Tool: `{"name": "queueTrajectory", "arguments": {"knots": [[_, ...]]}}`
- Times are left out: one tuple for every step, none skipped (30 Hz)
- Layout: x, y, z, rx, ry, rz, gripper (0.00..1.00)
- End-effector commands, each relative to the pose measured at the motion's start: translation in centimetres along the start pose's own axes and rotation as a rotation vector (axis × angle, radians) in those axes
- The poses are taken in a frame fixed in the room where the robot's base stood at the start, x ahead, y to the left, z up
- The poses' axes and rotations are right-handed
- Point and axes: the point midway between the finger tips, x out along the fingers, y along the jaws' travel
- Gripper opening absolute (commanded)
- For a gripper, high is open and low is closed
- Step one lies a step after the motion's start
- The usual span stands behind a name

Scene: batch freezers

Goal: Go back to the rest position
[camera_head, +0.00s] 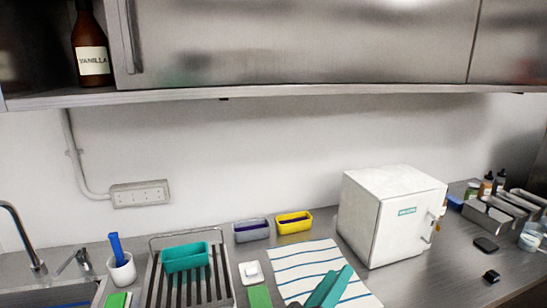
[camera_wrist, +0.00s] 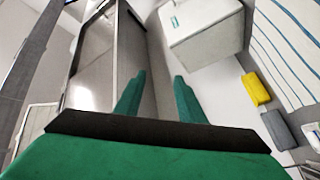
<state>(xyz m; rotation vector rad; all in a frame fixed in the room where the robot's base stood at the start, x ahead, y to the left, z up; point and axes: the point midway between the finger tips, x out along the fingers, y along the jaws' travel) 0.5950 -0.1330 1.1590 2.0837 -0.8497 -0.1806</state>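My gripper (camera_head: 330,287) shows as teal fingers at the bottom of the head view, in front of the striped towel (camera_head: 290,258). In the wrist view my gripper (camera_wrist: 159,76) has its two fingers apart with nothing held between them. The white batch freezer (camera_head: 400,215) stands on the counter to the right of my gripper, with its front door closed. The freezer also shows at the top of the wrist view (camera_wrist: 205,35). Most of my arm is out of view.
A yellow bin (camera_head: 294,223) and a grey bin (camera_head: 251,231) stand near the wall. A teal bin (camera_head: 186,257) sits on the dish rack (camera_head: 222,283) at left. Steel cabinets (camera_head: 300,40) overhang the counter. Right of the freezer are a black item (camera_head: 486,244) and steel trays (camera_head: 490,222).

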Motion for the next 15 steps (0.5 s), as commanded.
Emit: {"name": "queueTrajectory", "arguments": {"knots": [[-0.3,-0.6,0.5,-0.02,0.037,-0.008,0.36],[-0.5,-1.1,0.7,-0.026,0.061,-0.016,0.36],[-0.9,-1.6,0.9,-0.033,0.092,-0.028,0.36],[-1.2,-2.1,1.1,-0.038,0.115,-0.037,0.36],[-1.5,-2.5,1.4,-0.041,0.136,-0.049,0.36],[-2.0,-3.2,1.7,-0.046,0.164,-0.065,0.36],[-2.4,-3.7,2.0,-0.049,0.184,-0.079,0.36],[-2.8,-4.2,2.4,-0.05,0.203,-0.094,0.36],[-3.4,-4.9,2.9,-0.053,0.226,-0.114,0.36],[-3.9,-5.5,3.3,-0.053,0.244,-0.132,0.36],[-4.3,-6.0,3.7,-0.052,0.259,-0.149,0.36],[-5.1,-6.7,4.4,-0.051,0.279,-0.174,0.36],[-5.6,-7.2,4.9,-0.048,0.293,-0.193,0.36],[-6.2,-7.7,5.4,-0.045,0.305,-0.213,0.36],[-7.1,-8.4,6.1,-0.039,0.32,-0.241,0.36]]}}
